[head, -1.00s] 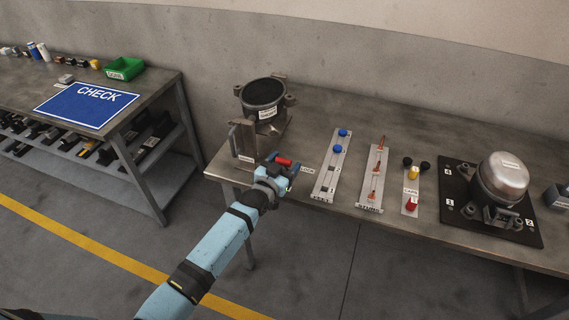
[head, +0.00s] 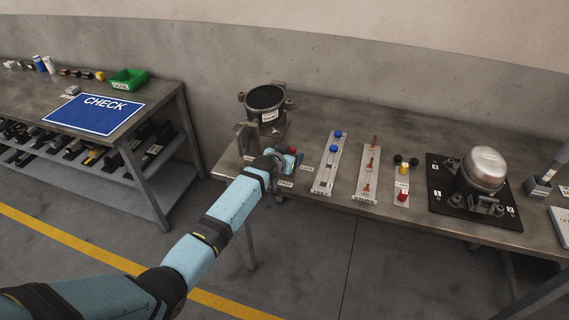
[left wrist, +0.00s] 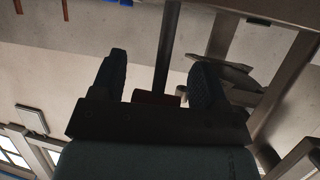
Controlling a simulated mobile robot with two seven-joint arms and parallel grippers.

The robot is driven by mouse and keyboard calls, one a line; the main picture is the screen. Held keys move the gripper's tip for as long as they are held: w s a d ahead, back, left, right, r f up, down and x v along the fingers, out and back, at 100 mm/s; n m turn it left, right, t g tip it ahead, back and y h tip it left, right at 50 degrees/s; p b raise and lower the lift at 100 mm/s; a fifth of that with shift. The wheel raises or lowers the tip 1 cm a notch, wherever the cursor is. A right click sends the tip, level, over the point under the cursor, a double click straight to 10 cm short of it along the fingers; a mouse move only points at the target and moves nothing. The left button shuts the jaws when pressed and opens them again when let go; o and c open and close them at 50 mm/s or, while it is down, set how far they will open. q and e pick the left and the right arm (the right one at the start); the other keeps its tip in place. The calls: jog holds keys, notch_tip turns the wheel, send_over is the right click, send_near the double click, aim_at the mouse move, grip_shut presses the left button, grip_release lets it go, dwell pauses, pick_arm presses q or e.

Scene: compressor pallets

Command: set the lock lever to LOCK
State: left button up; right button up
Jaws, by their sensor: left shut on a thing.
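The lock lever's red grip (head: 293,151) shows at my left gripper (head: 286,160), at the left end of the workbench. My left gripper is shut on the lever and hides most of it in the head view. In the left wrist view the lever's dark shaft (left wrist: 168,45) stands between my two fingers (left wrist: 160,85), with a dull red part (left wrist: 155,97) near the palm. The LOCK label (head: 306,168) lies just right of the gripper, and the FREE label (head: 286,184) lies nearer the front edge. The lever's exact angle is hidden. My right gripper is not in view.
A metal stand with a dark-topped cylinder (head: 265,97) is just behind the gripper. Right of it are strips with blue knobs (head: 337,134) and copper parts (head: 373,150), then a compressor (head: 484,168) on a black plate. A blue CHECK mat (head: 92,112) lies on the left bench.

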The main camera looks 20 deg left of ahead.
pick_arm(q)
jog(key=shift+w+r+g, duration=0.35)
jog(key=shift+g, duration=0.15)
jog(key=shift+w+g+p, duration=0.2)
jog(key=shift+g+p, duration=0.2)
jog(key=shift+p, duration=0.1)
jog(key=shift+w+g, duration=0.25)
jog(key=shift+g, duration=0.25)
jog(key=shift+w+f+n+g+y, duration=0.3)
jog(key=shift+w+g, duration=0.1)
jog(key=shift+g, duration=0.2)
jog(key=shift+w+f+g, duration=0.1)
jog(key=shift+w+g, duration=0.15)
jog(key=shift+g, duration=0.25)
jog(key=shift+w, duration=0.2)
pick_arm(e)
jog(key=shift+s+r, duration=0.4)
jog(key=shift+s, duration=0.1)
pick_arm(q)
jog(key=shift+b, duration=0.3)
jog(key=shift+w, duration=0.15)
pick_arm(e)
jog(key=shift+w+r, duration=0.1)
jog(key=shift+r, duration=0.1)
